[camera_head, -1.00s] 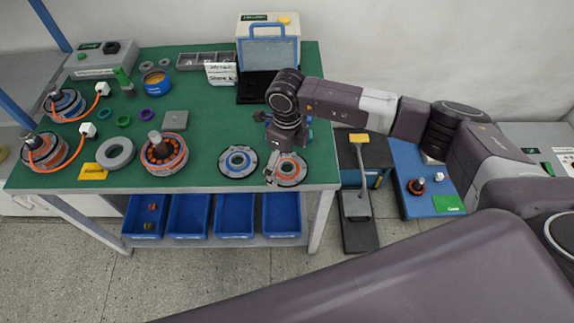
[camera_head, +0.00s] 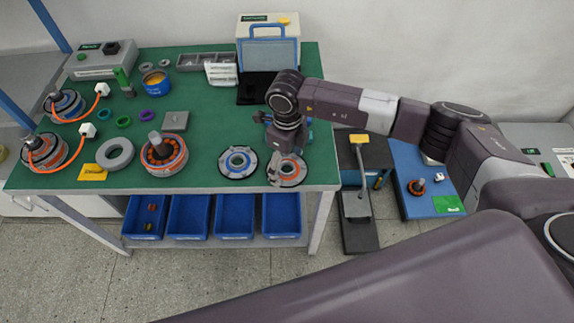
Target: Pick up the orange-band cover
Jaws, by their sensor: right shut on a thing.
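The orange-band cover (camera_head: 291,172) is a dark disc with an orange ring at the front right corner of the green bench. My right gripper (camera_head: 276,172) reaches down onto its left side and is shut on it. The fingers and wrist hide part of the cover. I cannot tell whether the cover is clear of the bench top. My left gripper is not in view.
A blue-band cover (camera_head: 238,162) lies just left of my right gripper. An orange motor stator (camera_head: 164,153), a grey ring (camera_head: 115,154) and a yellow label (camera_head: 92,172) lie further left.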

